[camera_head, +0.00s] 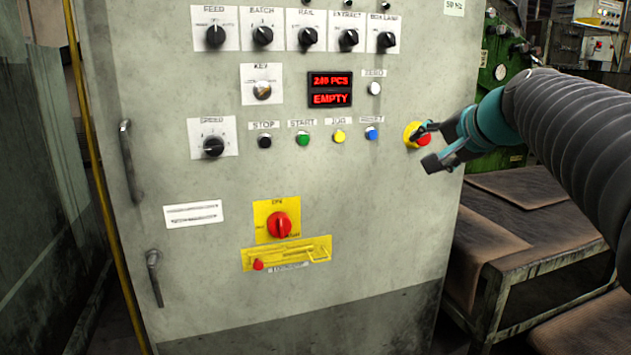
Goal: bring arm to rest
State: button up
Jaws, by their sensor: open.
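My gripper (427,146) is open at the right side of the grey control cabinet (340,215). Its two dark fingers are spread in front of the red emergency stop button (424,139) on its yellow surround, and partly cover it. I cannot tell whether a finger touches the button. Nothing is held between the fingers. My arm, in a ribbed dark sleeve, comes in from the right edge of the view.
The cabinet carries rows of knobs, coloured buttons, a red-lit display (330,90) reading "240 PCS" and "EMPTY", and a red rotary switch (280,225). Door handles (154,277) stick out at left. A low metal bench (525,265) stands right of the cabinet, below my arm.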

jog(key=s+a+f+n+g+h+p, duration=0.1)
jog(key=s+f+n+g+p, duration=0.1)
jog(key=s+f, duration=0.5)
jog(key=s+a+f+n+g+h+p, duration=0.1)
jog(key=s+a+f+n+g+p, duration=0.1)
jog(key=s+f+n, duration=0.2)
jog(key=s+a+f+n+g+h+p, duration=0.1)
jog(key=s+a+f+n+g+p, duration=0.1)
jog(key=s+f, duration=0.8)
jog(key=s+n+p, duration=0.1)
jog(key=s, duration=0.5)
jog(key=shift+a, duration=0.25)
